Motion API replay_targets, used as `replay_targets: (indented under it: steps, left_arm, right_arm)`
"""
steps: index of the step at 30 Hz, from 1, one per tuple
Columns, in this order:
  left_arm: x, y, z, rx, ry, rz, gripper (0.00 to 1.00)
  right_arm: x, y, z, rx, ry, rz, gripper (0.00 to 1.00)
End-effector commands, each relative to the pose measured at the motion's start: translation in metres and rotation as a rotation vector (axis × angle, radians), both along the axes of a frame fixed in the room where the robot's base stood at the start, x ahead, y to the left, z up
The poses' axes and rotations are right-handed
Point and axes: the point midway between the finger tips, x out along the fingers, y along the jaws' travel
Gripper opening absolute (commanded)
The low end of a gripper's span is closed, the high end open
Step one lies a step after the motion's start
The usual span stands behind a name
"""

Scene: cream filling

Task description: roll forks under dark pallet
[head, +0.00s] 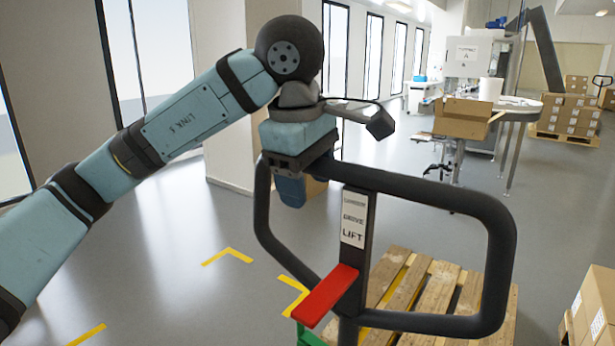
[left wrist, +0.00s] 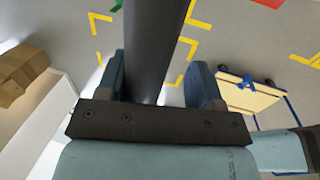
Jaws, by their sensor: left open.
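The pallet truck's black loop handle (head: 500,240) stands in front of me in the head view, with a red lever (head: 327,296) and a DRIVE / LIFT label (head: 353,218). My left gripper (head: 291,190) is at the handle's upper left. In the left wrist view a dark handle bar (left wrist: 148,45) lies between its two open blue fingers (left wrist: 158,82); whether they touch it I cannot tell. Yellow strips, perhaps forks, show between the slats of a light wooden pallet (head: 432,287) behind the handle. I make out no dark pallet. My right gripper is not in view.
Yellow corner marks (head: 228,256) lie on open grey floor at left. Cardboard boxes (head: 592,310) stand at the right edge. A pillar (head: 228,130) is behind my arm. A table with an open carton (head: 462,118) and a stacked pallet (head: 565,137) are farther back.

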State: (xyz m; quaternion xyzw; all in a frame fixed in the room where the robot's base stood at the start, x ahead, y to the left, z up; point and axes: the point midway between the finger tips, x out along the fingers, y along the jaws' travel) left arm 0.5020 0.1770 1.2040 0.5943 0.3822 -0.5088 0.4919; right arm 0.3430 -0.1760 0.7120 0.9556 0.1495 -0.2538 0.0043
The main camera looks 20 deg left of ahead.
Motion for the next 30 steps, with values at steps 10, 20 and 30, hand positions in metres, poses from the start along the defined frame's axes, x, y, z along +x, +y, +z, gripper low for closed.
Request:
replay_targets:
  steps: [10, 20, 30]
  left_arm:
    - [-0.001, 0.000, 0.000, 0.001, 0.002, -0.002, 0.59]
    - [-0.010, 0.002, 0.054, 0.000, -0.004, 0.000, 0.59]
    - [-0.022, 0.005, 0.120, 0.001, -0.001, 0.001, 0.59]
  right_arm:
    - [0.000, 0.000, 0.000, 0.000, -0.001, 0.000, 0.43]
    - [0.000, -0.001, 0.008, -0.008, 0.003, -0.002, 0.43]
    - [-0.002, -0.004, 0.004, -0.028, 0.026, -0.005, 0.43]
